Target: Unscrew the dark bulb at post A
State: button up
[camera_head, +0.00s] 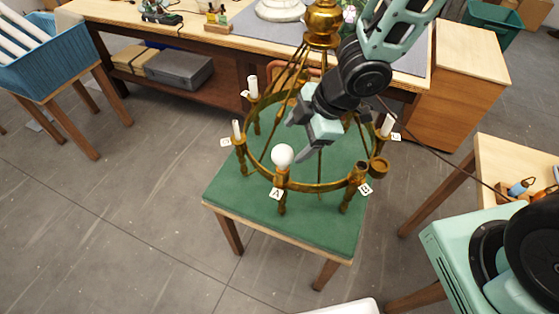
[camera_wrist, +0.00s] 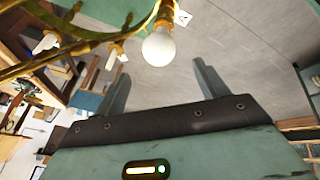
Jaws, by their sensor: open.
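A round white bulb (camera_head: 282,156) sits upright at the post labelled A (camera_head: 276,194), on the front of the brass ring chandelier (camera_head: 318,187). The chandelier stands on a green-topped table (camera_head: 232,195). My gripper (camera_head: 300,137) is open and empty inside the ring, above and to the right of the bulb in the head view. In the wrist view the bulb (camera_wrist: 158,48) shows beyond the fingertips, roughly centred between the two spread fingers (camera_wrist: 160,75), and not touching either. Its base meets a brass socket (camera_wrist: 165,15) beside a white label.
Post B (camera_head: 365,188) has an open brass cup, with another cup beside it. White candle sleeves (camera_head: 237,130) stand at other posts. The chandelier's central stem and chains (camera_head: 322,30) rise close to my arm. A workbench (camera_head: 190,30) is behind; the floor at front left is clear.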

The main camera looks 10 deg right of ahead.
aim_at(279, 161)
jog(key=b+x, duration=0.1)
jog(key=x, duration=0.9)
jog(key=shift+w+a+f+b, duration=0.1)
jog(key=shift+a+f+b, duration=0.1)
jog(key=shift+f+b, duration=0.15)
jog(key=c, duration=1)
jog(key=shift+d+r+n+p, duration=0.15)
jog(key=shift+r+n+p, duration=0.25)
jog(key=shift+p, duration=0.5)
jog(key=shift+n+g+p, duration=0.3)
jog(key=shift+n+p, duration=0.2)
jog(key=shift+p, duration=0.3)
jog(key=n+p, duration=0.1)
jog(key=p, duration=0.1)
jog(key=n+g+p, duration=0.1)
jog(key=p, duration=0.1)
jog(key=shift+s+r+n+y, duration=0.1)
jog(key=shift+s+n+y, duration=0.15)
jog(key=shift+n+y, duration=0.05)
jog(key=n+g+p, duration=0.1)
jog(key=n+p, duration=0.2)
jog(key=p, duration=0.4)
jog(key=shift+s+g, duration=0.15)
jog(key=shift+g, duration=0.15)
jog(key=shift+f+n, duration=0.3)
jog(key=shift+f, duration=0.1)
